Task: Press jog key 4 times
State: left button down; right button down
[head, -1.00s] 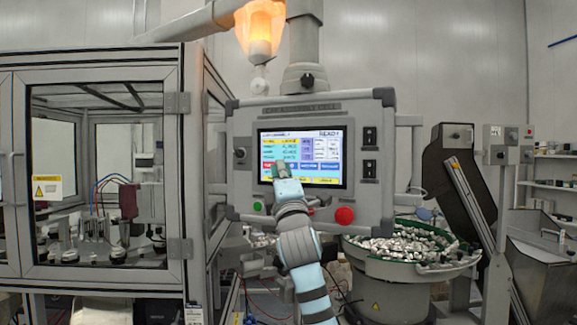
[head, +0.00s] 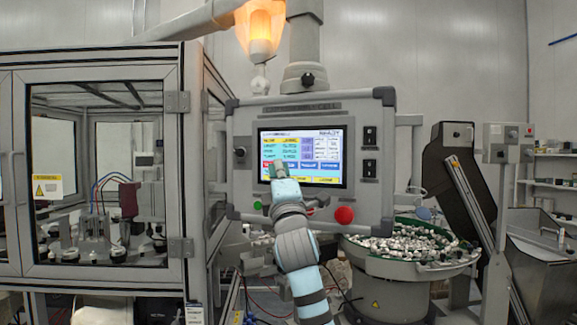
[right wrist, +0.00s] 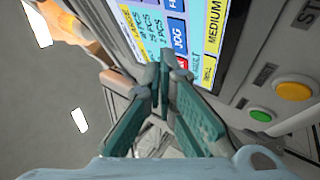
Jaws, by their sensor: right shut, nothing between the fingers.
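The touch screen (head: 318,145) is on the grey control panel, with a row of coloured keys low on it. My right gripper (head: 279,169) is in front of the lower left of the screen. In the right wrist view its teal fingers (right wrist: 164,70) are shut together and empty, with their tips close to the JOG and red keys. I cannot tell whether they touch the screen. My left gripper is not in view.
A red button (head: 344,215) and a green button (head: 257,206) sit below the screen. An orange-lit lamp (head: 260,30) is above the panel. A glass-walled enclosure (head: 183,150) stands at the left, and a feeder bowl (head: 400,270) of small parts at the lower right.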

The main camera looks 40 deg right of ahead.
jog(key=a, duration=0.1)
jog(key=s+a, duration=0.1)
jog(key=a, duration=0.1)
jog(key=s+a, duration=0.1)
jog(key=shift+s+a+p, duration=0.1)
jog(key=shift+a+p, duration=0.15)
jog(key=shift+p, duration=0.1)
dwell(3.8)
jog(key=shift+s+a+p, duration=0.9)
jog(key=shift+a+p, duration=0.9)
jog(key=shift+p, duration=1.45)
jog(key=w+d+b, duration=0.2)
jog(key=w+d, duration=0.2)
jog(key=d, duration=0.4)
jog(key=shift+w+d, duration=0.1)
jog(key=shift+d, duration=0.05)
